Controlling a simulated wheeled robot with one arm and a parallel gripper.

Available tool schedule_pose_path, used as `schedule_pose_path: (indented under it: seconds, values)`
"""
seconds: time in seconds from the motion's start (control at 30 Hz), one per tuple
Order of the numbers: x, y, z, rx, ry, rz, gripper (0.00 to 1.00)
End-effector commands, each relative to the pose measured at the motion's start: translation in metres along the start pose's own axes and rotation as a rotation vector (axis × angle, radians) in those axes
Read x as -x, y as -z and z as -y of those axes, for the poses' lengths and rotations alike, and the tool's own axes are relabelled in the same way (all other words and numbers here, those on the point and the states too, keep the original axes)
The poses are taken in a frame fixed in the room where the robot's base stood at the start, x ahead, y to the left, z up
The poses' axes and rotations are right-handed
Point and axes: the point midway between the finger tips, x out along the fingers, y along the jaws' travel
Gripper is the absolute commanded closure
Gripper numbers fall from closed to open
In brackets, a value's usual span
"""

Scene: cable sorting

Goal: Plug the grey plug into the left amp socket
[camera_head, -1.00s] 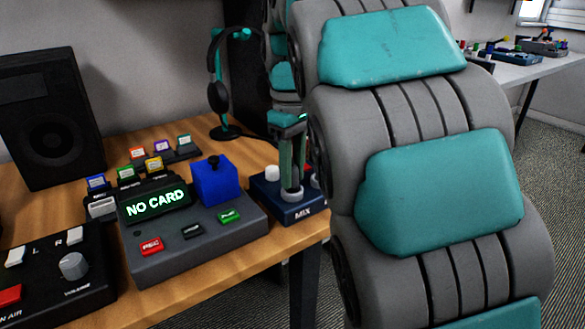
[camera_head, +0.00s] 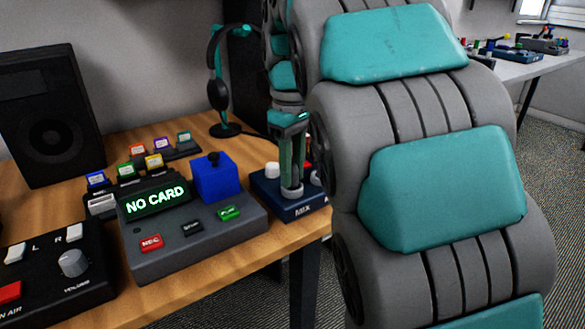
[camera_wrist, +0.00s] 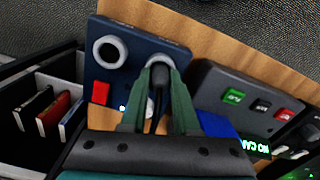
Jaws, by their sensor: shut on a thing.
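The amp (camera_head: 302,211) is a dark blue box marked MIX at the desk's right edge. It also shows in the wrist view (camera_wrist: 128,68), with two light grey socket rings. My gripper (camera_head: 291,188) points down over the MIX socket, left in the head view and right in the wrist view. In the wrist view its green fingers (camera_wrist: 160,72) are shut on the dark grey plug (camera_wrist: 157,78), with a dark cable behind it. The plug's tip lies over or inside this ring; its depth is hidden. The other socket (camera_wrist: 110,52) looks empty.
A grey console (camera_head: 195,240) reading NO CARD, with a blue block (camera_head: 213,180), stands close left of the amp. A headphone stand (camera_head: 225,130) is behind. A card rack (camera_wrist: 45,105) borders the amp in the wrist view. My arm covers the right.

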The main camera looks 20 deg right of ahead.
Motion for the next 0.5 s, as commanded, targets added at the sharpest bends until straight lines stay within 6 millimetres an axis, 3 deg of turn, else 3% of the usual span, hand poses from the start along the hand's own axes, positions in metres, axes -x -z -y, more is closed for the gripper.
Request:
schedule_pose_path:
  seconds: [0.03, 0.07, 0.1, 0.33, 0.5]
  values:
    - [0.0001, 0.0000, 0.0000, 0.000, 0.000, 0.000, 1.00]
    - [0.0001, 0.0000, 0.0000, 0.000, 0.000, 0.000, 0.68]
    - [0.0001, 0.0000, 0.0000, 0.000, 0.000, 0.000, 0.63]
    - [0.0001, 0.0000, 0.0000, 0.000, 0.000, 0.000, 0.37]
    - [0.0000, 0.0000, 0.0000, 0.000, 0.000, 0.000, 0.36]
